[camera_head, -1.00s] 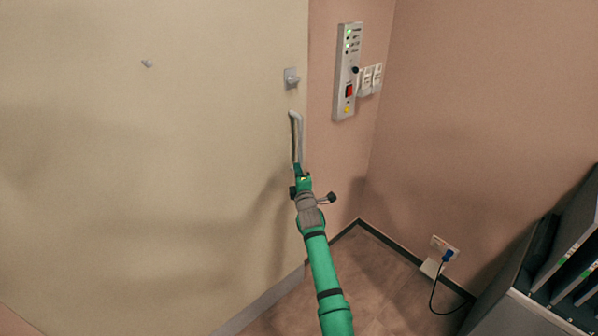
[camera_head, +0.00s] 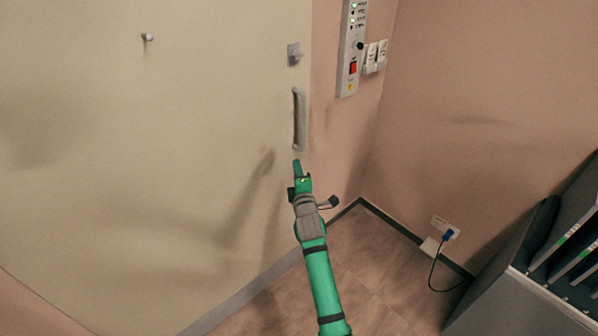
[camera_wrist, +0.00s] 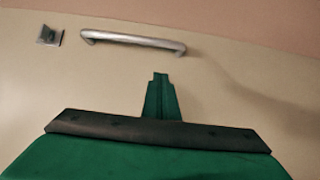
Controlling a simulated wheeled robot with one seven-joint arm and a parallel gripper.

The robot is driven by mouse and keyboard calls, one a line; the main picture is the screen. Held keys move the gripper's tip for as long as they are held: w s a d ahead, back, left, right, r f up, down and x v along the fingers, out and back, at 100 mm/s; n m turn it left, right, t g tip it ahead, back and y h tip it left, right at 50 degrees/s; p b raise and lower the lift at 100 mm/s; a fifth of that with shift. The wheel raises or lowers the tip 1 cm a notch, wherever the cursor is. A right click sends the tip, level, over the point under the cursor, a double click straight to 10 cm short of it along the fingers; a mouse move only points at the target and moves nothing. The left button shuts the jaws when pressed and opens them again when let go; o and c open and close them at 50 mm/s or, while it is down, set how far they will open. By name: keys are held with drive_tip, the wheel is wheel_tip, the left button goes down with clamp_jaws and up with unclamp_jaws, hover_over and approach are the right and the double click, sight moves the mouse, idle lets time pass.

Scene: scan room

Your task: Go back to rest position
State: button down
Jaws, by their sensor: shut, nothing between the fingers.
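My gripper (camera_head: 297,164) is shut and empty, with its fingers pointing up toward the door (camera_head: 130,190). The vertical metal door handle (camera_head: 298,118) is just above the fingertips in the head view, with a small gap showing. In the wrist view, the shut fingers (camera_wrist: 160,80) are in the middle, and the handle (camera_wrist: 133,40) lies beyond and to the left of them, apart from them. My green arm reaches up from the bottom of the head view.
A small lock knob (camera_head: 294,54) sits above the handle, and a hook (camera_head: 147,38) is further left. A control panel (camera_head: 351,50) is on the pink wall. At right are a socket with a cable (camera_head: 446,230) and a grey cabinet (camera_head: 520,305). Bare floor (camera_head: 350,265) lies between.

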drive_tip(key=s+a+f+m+h, duration=0.15)
drive_tip(key=s+f+m, duration=0.35)
drive_tip(key=s, duration=0.6)
drive_tip(key=s+a+f+m, duration=0.2)
drive_tip(key=s+f+m, duration=0.25)
drive_tip(key=s, duration=0.65)
drive_tip(key=s+a+f+m+h, duration=0.1)
drive_tip(key=s+f+m, duration=0.4)
drive_tip(key=s, duration=0.6)
drive_tip(key=s+d+r+m, duration=0.1)
drive_tip(key=s+d+m, duration=0.1)
drive_tip(key=s, duration=0.8)
drive_tip(key=s+d+r+m+g+h, duration=0.1)
drive_tip(key=s+d, duration=0.4)
drive_tip(key=s, duration=0.6)
drive_tip(key=s+d+r+m+g, duration=0.1)
drive_tip(key=s+d+r+m, duration=0.1)
drive_tip(key=s, duration=0.8)
drive_tip(key=shift+s+d+r+m, duration=0.25)
drive_tip(key=shift+s+d+m, duration=0.25)
drive_tip(key=shift+d, duration=0.6)
drive_tip(key=shift+w+h, duration=0.1)
drive_tip(key=shift+h, duration=0.15)
